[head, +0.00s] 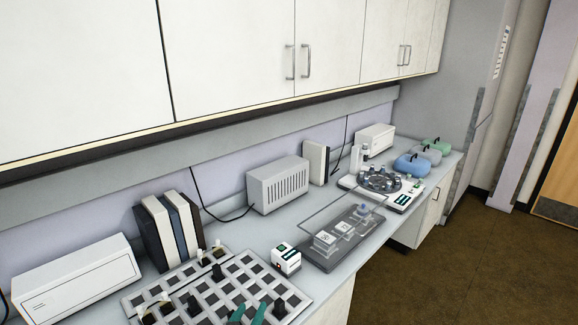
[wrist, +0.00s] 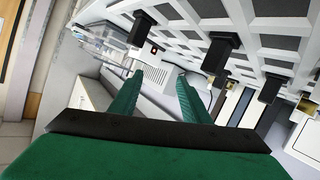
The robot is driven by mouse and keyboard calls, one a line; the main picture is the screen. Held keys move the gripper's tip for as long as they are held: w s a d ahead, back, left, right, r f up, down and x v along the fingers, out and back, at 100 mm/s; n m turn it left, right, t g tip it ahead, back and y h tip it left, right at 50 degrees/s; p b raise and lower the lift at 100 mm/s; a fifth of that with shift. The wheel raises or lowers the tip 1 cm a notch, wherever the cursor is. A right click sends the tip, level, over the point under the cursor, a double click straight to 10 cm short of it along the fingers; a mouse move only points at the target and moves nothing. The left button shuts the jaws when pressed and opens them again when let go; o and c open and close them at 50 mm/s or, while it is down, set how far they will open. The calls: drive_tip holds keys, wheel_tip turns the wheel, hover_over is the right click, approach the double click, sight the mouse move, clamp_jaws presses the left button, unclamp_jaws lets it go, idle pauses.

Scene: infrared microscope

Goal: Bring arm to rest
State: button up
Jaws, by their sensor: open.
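My gripper (wrist: 157,98) shows in the wrist view as two green fingers rising from a dark bar. The fingers stand apart with nothing between them. In the head view only the green tips of my gripper (head: 247,314) show at the bottom edge, in front of the grid rack (head: 232,270). In the wrist view the grid rack (wrist: 262,22) fills the upper right, beyond and beside the fingers. I cannot tell the exact gap between the fingers and the rack. The rest of my arm is out of the head view.
The rack holds several black pegs (head: 279,307). A small white box (head: 286,259), a clear tray (head: 318,259) and a round carousel device (head: 381,181) stand along the bench. Upright binders (head: 168,230) stand at the wall. Wall cabinets (head: 240,50) hang above; the floor (head: 460,260) at right is clear.

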drive_tip(key=s+d+f+n+y, duration=0.2)
drive_tip(key=s+d+f, duration=0.2)
drive_tip(key=s+d, duration=0.45)
drive_tip(key=s+d+f+n+y, duration=0.15)
drive_tip(key=s+d+f, duration=0.3)
drive_tip(key=s, duration=0.75)
drive_tip(key=s+r+m, duration=0.2)
drive_tip(key=s+r, duration=0.1)
drive_tip(key=s, duration=0.9)
drive_tip(key=s+a+r+m+t, duration=0.1)
drive_tip(key=s+r, duration=0.3)
drive_tip(key=s, duration=0.8)
drive_tip(key=shift+s+a+r+m+h, duration=0.3)
drive_tip(key=shift+s+m+h, duration=0.1)
drive_tip(key=shift+m, duration=0.35)
